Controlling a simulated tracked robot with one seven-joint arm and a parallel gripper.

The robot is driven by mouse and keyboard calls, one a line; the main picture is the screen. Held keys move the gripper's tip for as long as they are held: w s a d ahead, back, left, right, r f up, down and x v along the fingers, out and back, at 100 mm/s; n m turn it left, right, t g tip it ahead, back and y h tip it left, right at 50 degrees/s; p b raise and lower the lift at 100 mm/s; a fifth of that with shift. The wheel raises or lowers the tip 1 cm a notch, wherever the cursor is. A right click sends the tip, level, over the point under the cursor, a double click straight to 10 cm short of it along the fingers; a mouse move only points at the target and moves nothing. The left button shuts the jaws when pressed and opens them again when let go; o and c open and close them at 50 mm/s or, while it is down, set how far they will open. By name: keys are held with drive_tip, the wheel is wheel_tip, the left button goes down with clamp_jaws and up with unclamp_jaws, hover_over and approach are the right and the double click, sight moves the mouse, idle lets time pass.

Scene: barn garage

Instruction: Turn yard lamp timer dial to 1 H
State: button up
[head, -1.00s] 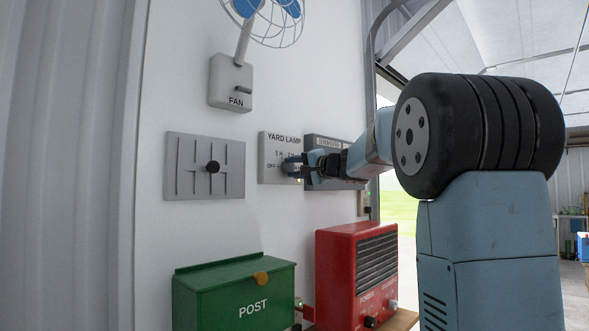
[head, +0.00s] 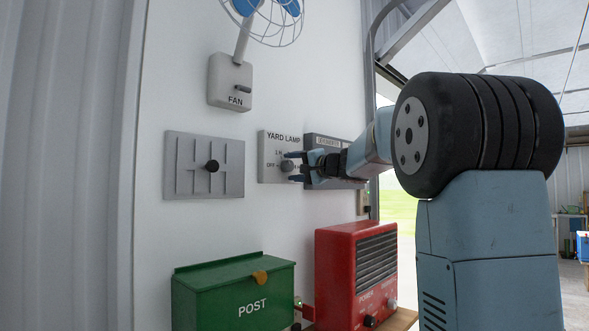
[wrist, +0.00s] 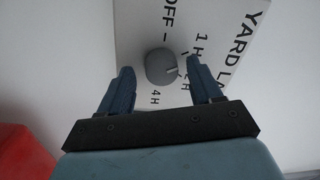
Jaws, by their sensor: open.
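The yard lamp timer is a white plate (head: 266,145) on the wall. It carries a round grey dial (head: 287,165), with OFF to its left and 1 H at its upper left. In the wrist view the dial (wrist: 160,62) has a white mark aimed toward my right finger, at a label partly hidden by that finger. It does not aim at the readable 1 H or OFF. My gripper (wrist: 160,67) is open, with one finger on each side of the dial and gaps between. In the head view my gripper (head: 292,167) is at the plate.
A dark panel (head: 325,143) is partly behind my gripper. A slotted grey lever plate (head: 180,183) is to the left, with a fan switch (head: 222,75) above. A green post box (head: 215,295) and a red heater (head: 335,260) stand below.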

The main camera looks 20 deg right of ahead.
drive_tip(key=shift+s+d, duration=0.1)
drive_tip(key=v, duration=1.3)
drive_tip(key=shift+s, duration=0.25)
drive_tip(key=shift+d, duration=0.1)
drive_tip(key=s+a+f+n+g+h, duration=0.15)
drive_tip(key=s+a+f+g, duration=0.25)
drive_tip(key=s+a+f, duration=0.4)
drive_tip(key=s+a+f+n+g+h, duration=0.1)
drive_tip(key=s+a+f+n+g, duration=0.2)
drive_tip(key=s+a+f, duration=0.5)
drive_tip(key=s+d+f+n+g+h, duration=0.1)
drive_tip(key=s+d+f+h, duration=0.1)
drive_tip(key=s+f, duration=0.5)
drive_tip(key=s+d+f+n+g+h, duration=0.2)
drive_tip(key=s+f+h, duration=0.3)
drive_tip(key=f, duration=0.5)
drive_tip(key=shift+s+d, duration=0.8)
drive_tip(key=shift+s, duration=0.1)
drive_tip(key=shift+n, duration=0.25)
